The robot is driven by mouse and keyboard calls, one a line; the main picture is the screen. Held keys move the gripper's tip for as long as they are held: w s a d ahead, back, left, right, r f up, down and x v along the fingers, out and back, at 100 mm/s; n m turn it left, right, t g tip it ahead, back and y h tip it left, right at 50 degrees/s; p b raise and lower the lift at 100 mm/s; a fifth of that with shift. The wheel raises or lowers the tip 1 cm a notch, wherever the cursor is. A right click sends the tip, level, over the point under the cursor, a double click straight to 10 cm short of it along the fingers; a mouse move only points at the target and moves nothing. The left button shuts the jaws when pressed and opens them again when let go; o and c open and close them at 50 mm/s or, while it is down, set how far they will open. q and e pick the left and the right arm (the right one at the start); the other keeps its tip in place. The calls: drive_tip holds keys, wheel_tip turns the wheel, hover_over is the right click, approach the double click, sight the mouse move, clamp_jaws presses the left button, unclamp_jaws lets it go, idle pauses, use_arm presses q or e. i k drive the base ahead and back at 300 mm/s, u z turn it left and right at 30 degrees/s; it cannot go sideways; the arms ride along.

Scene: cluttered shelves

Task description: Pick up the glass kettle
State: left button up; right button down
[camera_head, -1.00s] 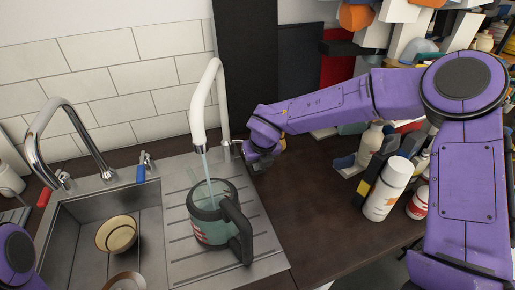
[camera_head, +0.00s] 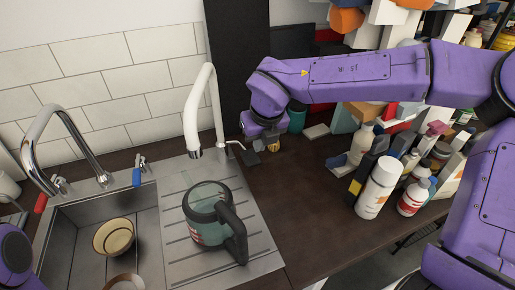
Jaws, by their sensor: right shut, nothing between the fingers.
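The glass kettle (camera_head: 207,230) stands upright on the ribbed drainboard, right of the sink bowl. It has a dark rim, a teal-tinted clear body and a black handle on its right side. My right gripper (camera_head: 254,157) is shut and empty. It points down beside the white tap's lever, behind and right of the kettle and apart from it. Of my left arm only a purple link shows at the lower left; its gripper is out of view.
The steel sink (camera_head: 68,262) holds a yellowish bowl (camera_head: 115,238). A chrome tap (camera_head: 68,135) rises behind it. Several bottles, including a white spray can (camera_head: 376,190), crowd the right of the dark counter (camera_head: 300,215). The counter between them and the drainboard is clear.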

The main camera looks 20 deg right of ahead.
sight(208, 207)
drive_tip(key=k, duration=1)
